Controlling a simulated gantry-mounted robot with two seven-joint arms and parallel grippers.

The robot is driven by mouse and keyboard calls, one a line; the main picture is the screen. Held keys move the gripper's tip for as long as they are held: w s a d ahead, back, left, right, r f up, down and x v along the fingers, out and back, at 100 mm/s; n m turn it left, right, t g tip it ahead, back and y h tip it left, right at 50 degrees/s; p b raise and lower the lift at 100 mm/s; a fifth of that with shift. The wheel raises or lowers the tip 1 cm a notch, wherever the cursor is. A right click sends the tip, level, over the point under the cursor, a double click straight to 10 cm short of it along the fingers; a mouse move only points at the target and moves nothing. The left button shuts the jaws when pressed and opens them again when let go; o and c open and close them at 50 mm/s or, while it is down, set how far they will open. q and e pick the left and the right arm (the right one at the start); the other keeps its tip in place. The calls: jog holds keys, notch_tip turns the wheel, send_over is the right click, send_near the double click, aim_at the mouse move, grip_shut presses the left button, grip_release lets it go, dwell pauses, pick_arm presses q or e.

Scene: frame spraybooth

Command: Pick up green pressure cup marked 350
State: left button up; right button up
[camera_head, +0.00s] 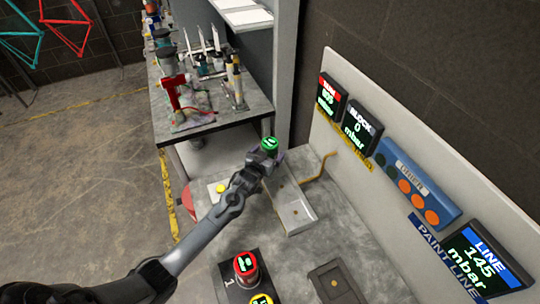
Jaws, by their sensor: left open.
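A small green-topped cup (269,145) is in the middle of the camera_head view, at the end of my left arm. Its marking is too small to read. My left gripper (266,157) is open, with its fingertips right at the cup; the fingers hide the cup's lower part. I cannot tell whether the fingers touch it. My right gripper is not in view.
A red cup (246,268) and a yellow cup (261,299) stand near the bottom edge on a dark plate. A pale metal block (295,211) is right of my gripper. A panel with displays (361,127) bounds the right. A cluttered bench (240,122) stands behind.

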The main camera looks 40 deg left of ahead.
pick_arm(q)
jog(key=shift+x, duration=0.9)
jog(key=shift+c, duration=0.5)
jog(key=c, duration=1.4)
jog(key=shift+r, duration=0.1)
jog(key=shift+c, duration=1.4)
jog(key=shift+d+r, duration=0.1)
jog(key=shift+r, duration=0.05)
